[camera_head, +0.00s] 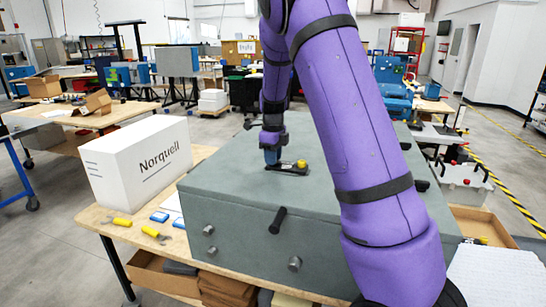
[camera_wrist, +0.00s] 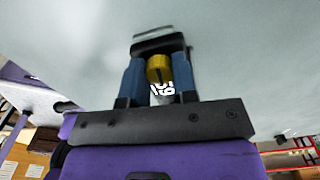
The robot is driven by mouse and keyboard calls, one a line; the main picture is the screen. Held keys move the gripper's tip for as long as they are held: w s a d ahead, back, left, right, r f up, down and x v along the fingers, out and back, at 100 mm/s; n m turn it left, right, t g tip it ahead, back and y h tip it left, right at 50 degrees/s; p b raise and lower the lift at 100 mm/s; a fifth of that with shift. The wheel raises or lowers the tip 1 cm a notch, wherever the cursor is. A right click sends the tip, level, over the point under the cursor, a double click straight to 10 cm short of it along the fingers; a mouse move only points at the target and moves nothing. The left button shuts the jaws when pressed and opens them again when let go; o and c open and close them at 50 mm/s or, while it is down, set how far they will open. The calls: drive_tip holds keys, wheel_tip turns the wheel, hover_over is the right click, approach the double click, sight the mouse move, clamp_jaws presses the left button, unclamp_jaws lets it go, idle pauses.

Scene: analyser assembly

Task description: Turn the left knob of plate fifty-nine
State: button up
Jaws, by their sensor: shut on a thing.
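My gripper (camera_head: 272,157) points down over the plate's left end, apart from the yellow knob. Its blue fingers are shut on the left knob, which they hide in the head view. The yellow knob (camera_wrist: 159,68) shows between the fingers there, above partly hidden white digits (camera_wrist: 162,90). I cannot read the number fully or tell the left knob's angle.
The housing (camera_head: 235,210) has a black handle and several grey knobs on its front. A white Norquell box (camera_head: 138,165) stands to its left on the wooden table. Yellow-handled tools (camera_head: 153,233) lie in front of the box. My purple arm covers the housing's right side.

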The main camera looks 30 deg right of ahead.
drive_tip(key=shift+n, duration=0.4)
